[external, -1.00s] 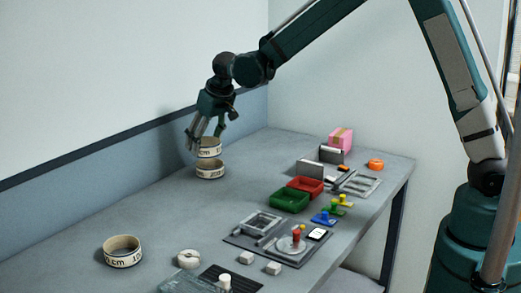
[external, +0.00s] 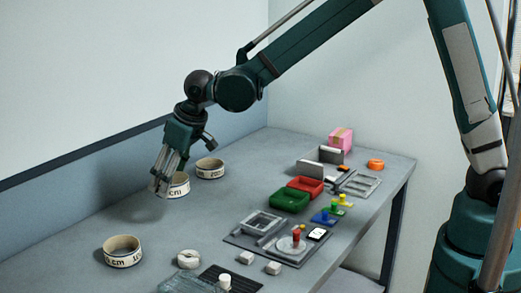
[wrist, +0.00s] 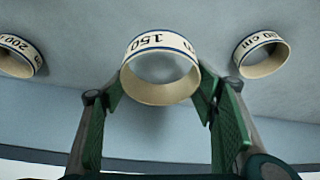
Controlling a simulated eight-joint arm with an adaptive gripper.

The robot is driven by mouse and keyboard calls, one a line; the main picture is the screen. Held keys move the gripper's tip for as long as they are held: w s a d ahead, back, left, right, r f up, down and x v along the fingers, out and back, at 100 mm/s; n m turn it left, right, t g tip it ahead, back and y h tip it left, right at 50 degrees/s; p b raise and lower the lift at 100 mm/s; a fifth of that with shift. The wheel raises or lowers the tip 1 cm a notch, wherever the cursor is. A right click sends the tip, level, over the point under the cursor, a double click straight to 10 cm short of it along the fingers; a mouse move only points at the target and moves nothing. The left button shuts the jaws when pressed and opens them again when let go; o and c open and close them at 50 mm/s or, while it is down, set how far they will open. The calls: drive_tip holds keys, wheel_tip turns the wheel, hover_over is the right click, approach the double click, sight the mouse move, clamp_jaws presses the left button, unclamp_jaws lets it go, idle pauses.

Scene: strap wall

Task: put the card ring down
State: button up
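My gripper (external: 163,186) is shut on a white card ring (external: 180,187) with dark lettering and a blue edge. In the wrist view the ring (wrist: 160,92) reads "150" and sits between the two green-padded fingers (wrist: 161,84), which touch its sides. The ring is low over the left part of the table; a soft shadow lies on the tabletop near it. I cannot tell whether its underside touches the table.
Two similar rings stand on the table (external: 95,217): one behind (external: 210,169), one in front (external: 122,258). The wrist view shows a "200 cm" ring (wrist: 20,58) and another (wrist: 262,55). Red (external: 305,187) and green trays (external: 289,201) and small parts lie right. Bare table surrounds the held ring.

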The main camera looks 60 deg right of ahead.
drive_tip(key=shift+s+a, duration=0.65)
drive_tip(key=shift+a, duration=0.35)
drive_tip(key=shift+f, duration=0.1)
drive_tip(key=shift+f+b, duration=0.6)
drive_tip(key=shift+f, duration=2.45)
drive_tip(key=shift+f+b, duration=0.4)
drive_tip(key=shift+f, duration=1.45)
drive_tip(key=shift+f, duration=0.2)
drive_tip(key=o, duration=0.7)
drive_tip(key=shift+c, duration=0.2)
drive_tip(key=shift+r, duration=0.15)
